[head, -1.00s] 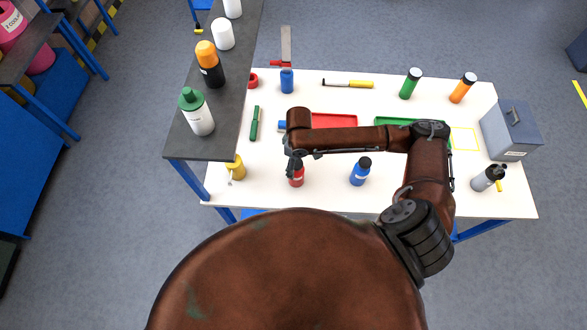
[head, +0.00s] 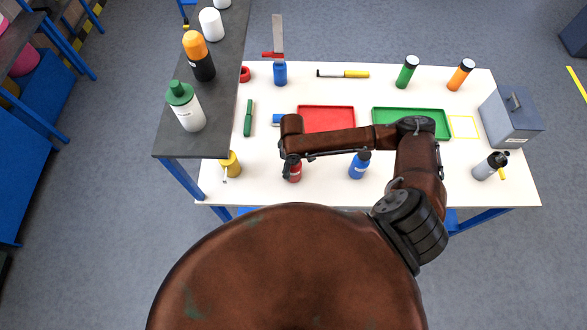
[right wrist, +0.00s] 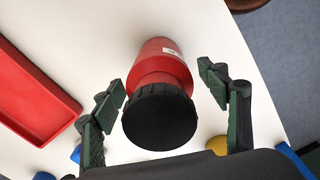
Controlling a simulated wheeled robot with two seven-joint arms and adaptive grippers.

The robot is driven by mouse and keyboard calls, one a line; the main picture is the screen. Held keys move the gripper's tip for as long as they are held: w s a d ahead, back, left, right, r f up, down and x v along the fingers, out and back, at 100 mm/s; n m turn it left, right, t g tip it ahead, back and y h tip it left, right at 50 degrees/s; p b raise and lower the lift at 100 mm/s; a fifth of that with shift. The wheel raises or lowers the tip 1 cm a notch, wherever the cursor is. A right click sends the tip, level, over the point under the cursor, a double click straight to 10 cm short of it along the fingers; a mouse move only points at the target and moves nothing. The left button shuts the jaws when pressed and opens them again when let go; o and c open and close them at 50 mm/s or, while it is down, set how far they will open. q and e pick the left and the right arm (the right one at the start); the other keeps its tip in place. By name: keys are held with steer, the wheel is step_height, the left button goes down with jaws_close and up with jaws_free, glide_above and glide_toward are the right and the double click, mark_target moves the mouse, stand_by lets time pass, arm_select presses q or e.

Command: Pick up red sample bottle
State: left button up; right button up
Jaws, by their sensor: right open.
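The red sample bottle (head: 295,172) stands on the white table near its front edge, left of a blue bottle. In the head view my right gripper (head: 290,165) is over it and hides part of it. In the right wrist view the red bottle (right wrist: 160,70) shows its black cap (right wrist: 160,117) toward the camera. My right gripper (right wrist: 165,85) is open, with one finger on each side of the bottle and a gap on both sides. My left gripper is not in view.
A blue bottle (head: 359,166) stands to the right and a yellow bottle (head: 231,164) to the left. A red tray (head: 327,119) and a green tray (head: 411,123) lie behind. A raised dark shelf (head: 222,110) with several bottles runs along the left.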

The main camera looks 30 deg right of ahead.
steer(key=shift+f, duration=0.95)
steer(key=c, duration=1.3)
